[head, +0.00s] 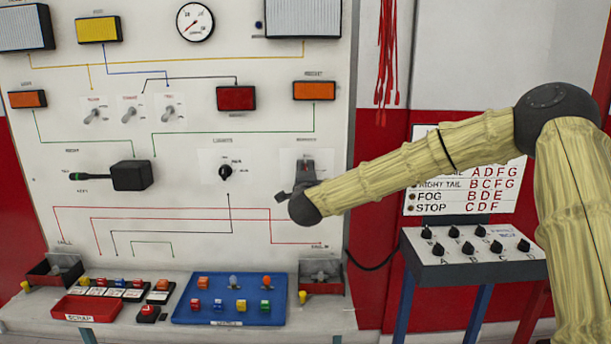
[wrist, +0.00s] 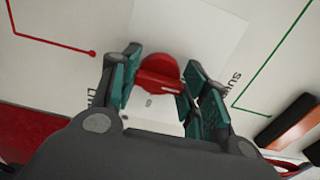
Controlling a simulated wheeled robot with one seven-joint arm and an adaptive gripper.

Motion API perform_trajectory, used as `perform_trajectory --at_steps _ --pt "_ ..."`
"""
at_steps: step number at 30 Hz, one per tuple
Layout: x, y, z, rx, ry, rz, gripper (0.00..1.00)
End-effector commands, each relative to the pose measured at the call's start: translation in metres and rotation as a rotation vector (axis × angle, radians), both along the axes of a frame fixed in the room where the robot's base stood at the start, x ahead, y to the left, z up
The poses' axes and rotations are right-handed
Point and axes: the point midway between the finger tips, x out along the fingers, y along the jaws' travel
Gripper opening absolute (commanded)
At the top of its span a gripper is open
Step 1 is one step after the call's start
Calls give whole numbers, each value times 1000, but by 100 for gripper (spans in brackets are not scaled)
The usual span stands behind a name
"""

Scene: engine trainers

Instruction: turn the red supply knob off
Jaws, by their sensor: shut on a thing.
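The red supply knob (wrist: 158,66) sits on a white plate on the panel in the wrist view. Its raised grip bar runs almost level across that picture, tilted slightly down to the right. My gripper (wrist: 160,82) has its teal-padded fingers on either side of the knob, shut on it. In the head view my gripper (head: 298,186) is at the white plate (head: 293,158) on the panel's right side, below the right orange lamp. The knob itself is hidden there behind my gripper. The plate's lettering is only partly readable in the wrist view.
A black lights knob (head: 225,171) is left of my gripper. Toggle switches (head: 130,110) sit higher up. A black-knobbed switch box (head: 475,262) stands at right, beneath my arm.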

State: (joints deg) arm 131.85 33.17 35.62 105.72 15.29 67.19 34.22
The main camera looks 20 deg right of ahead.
Motion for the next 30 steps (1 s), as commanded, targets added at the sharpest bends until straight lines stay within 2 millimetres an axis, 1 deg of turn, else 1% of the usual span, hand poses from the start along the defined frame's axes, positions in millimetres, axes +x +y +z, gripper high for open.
perform_trajectory --at_steps 8,9,11,12,23,26,30 --pt "0 1 -1 -1 3 2 21" --pt "0 1 -1 -1 3 2 52" --pt "0 0 -1 -1 1 2 63" --pt "0 0 -1 -1 1 1 67" --pt "-2 0 0 0 1 1 67" --pt "-9 3 -1 0 1 1 67" --pt "-28 8 0 0 1 2 67"
